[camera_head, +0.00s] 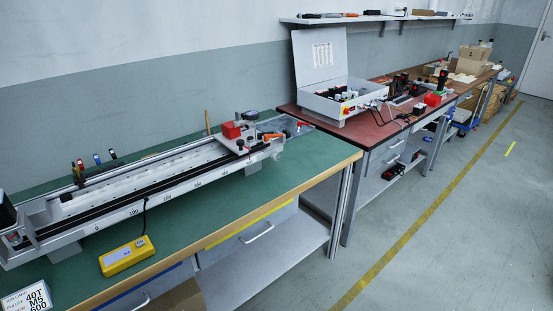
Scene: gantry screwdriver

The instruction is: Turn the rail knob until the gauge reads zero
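A long grey rail (150,203) with a printed scale lies along the green bench. A carriage (243,144) sits near its right end and bears a red block (231,130). A dark round knob (250,115) stands on top of the carriage; I cannot tell whether it is the rail knob. No gauge reading can be made out. A dark boxy thing (6,212) at the left edge is cut off, so its face is hidden. A yellow box (127,256) with a cable lies in front of the rail. Neither of my grippers is in view.
The green bench top (300,165) has free room at its right. Several small coloured-top tools (97,159) stand behind the rail. A red-topped bench (380,125) holds an open grey case (335,97). The floor at right is clear.

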